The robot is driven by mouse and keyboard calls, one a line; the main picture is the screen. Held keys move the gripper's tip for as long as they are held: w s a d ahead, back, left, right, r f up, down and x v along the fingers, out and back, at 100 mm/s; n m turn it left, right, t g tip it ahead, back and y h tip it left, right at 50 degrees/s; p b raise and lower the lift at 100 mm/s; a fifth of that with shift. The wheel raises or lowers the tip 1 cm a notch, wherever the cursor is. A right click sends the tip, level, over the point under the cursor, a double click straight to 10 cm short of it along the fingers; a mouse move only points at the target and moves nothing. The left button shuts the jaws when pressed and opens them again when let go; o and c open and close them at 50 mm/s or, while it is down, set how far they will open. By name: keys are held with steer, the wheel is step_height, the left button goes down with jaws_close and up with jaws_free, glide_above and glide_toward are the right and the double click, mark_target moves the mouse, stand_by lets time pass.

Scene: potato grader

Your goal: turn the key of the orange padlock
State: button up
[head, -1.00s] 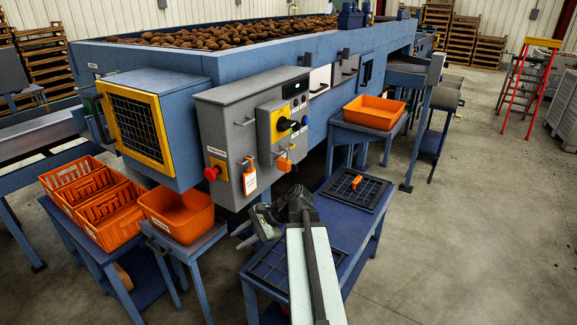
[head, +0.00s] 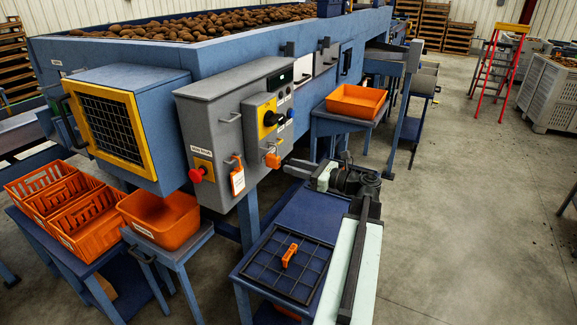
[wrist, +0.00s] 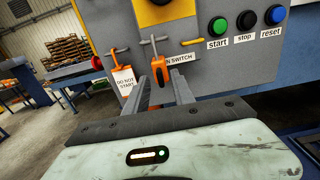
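The orange padlock (head: 272,160) hangs on the front of the grey control box, beside an orange tag. In the wrist view the padlock (wrist: 159,72) hangs from a hasp below the yellow switch plate, with a dark patch on its face. I cannot make out the key clearly. My gripper (wrist: 164,88) is open, with its two grey fingers apart and nothing held between them. The padlock appears between and beyond the fingertips. In the head view my gripper (head: 294,169) points left at the padlock, a short way to its right.
The grey box (head: 222,130) carries a red knob (head: 196,175) and the "do not start" tag (head: 237,180). Start, stop and reset buttons (wrist: 245,22) sit right of the padlock. A black grid (head: 260,264) with an orange piece lies on the blue table below.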

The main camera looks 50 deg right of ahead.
steer(key=shift+x, duration=1.05)
jaws_close()
